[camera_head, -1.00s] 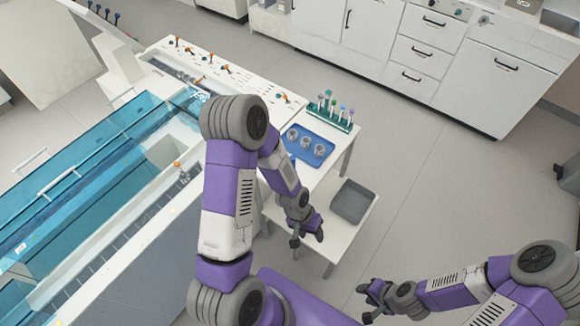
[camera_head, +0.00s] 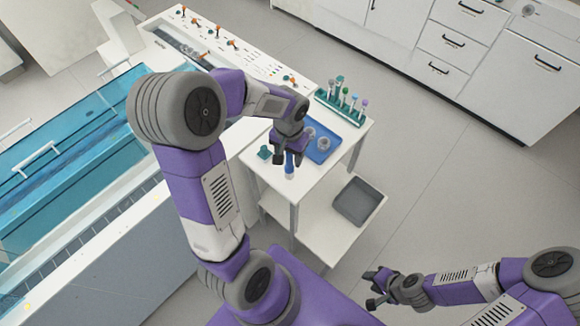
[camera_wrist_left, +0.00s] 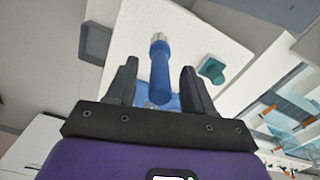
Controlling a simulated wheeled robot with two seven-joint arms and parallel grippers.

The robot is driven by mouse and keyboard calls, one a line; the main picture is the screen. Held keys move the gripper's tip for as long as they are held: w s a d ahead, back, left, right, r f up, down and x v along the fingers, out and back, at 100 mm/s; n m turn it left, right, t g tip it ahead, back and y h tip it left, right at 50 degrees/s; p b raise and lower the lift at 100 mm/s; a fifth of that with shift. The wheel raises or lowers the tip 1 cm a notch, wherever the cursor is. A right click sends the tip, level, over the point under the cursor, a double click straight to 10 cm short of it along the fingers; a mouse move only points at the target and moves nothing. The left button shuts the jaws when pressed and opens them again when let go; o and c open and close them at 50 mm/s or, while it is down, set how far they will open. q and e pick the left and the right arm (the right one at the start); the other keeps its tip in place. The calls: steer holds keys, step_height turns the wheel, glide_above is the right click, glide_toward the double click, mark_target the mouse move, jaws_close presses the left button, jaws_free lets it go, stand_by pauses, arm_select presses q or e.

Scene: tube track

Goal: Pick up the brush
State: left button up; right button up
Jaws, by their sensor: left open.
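The brush has a blue handle and a pale tip. In the left wrist view the brush (camera_wrist_left: 160,72) lies between the fingers, and in the head view the brush (camera_head: 289,171) shows just below my left gripper. My left gripper (camera_head: 288,160) is open over the white table's near end, with a finger on either side of the brush and visible gaps in the wrist view (camera_wrist_left: 159,68). The brush's far end is hidden by the gripper. My right gripper (camera_head: 371,289) is open and empty, low at the lower right, away from the table.
On the white table (camera_head: 262,175) are a teal block (camera_head: 264,152), a blue tray (camera_head: 336,145) with round cups, and a teal rack (camera_head: 341,108) of tubes. A grey tray (camera_head: 355,202) sits on the lower shelf. A blue-covered tank (camera_head: 75,125) stands left.

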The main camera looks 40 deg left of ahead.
mark_target(289, 165)
arm_select(q)
step_height(289, 165, down, 3)
steer(key=shift+f+b, duration=0.15)
steer(key=shift+b, duration=0.2)
steer(key=shift+c, duration=0.4)
jaws_close()
